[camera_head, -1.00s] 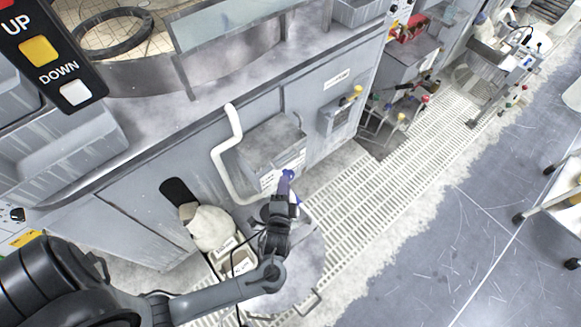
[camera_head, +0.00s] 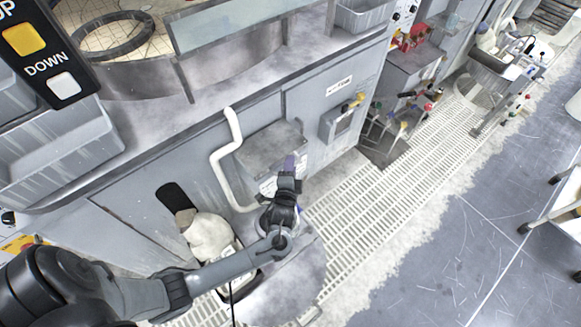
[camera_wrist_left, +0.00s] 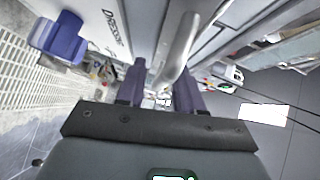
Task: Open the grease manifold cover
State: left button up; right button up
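A grey box-like cover (camera_head: 268,147) projects from the cabinet front in the head view, its top looking shut. A white label shows on its lower front, partly hidden by my left gripper. My left gripper (camera_head: 294,164) is by the cover's right front side; contact cannot be told. In the left wrist view my left gripper (camera_wrist_left: 160,88) has its two purple fingers apart, with nothing clearly held. A pale pipe (camera_wrist_left: 178,48) shows between and beyond them. A blue block-like part (camera_wrist_left: 60,38) stands left of the fingers, beside a white lettered face (camera_wrist_left: 108,22). My right gripper is in neither view.
A white bent pipe (camera_head: 222,160) runs left of the cover. A small box with a yellow knob (camera_head: 340,122) is right of it. A pale sack (camera_head: 207,236) sits below left. White floor grating (camera_head: 375,205) runs along the cabinet; open floor lies right.

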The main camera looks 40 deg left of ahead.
pick_arm(q)
grip_shut()
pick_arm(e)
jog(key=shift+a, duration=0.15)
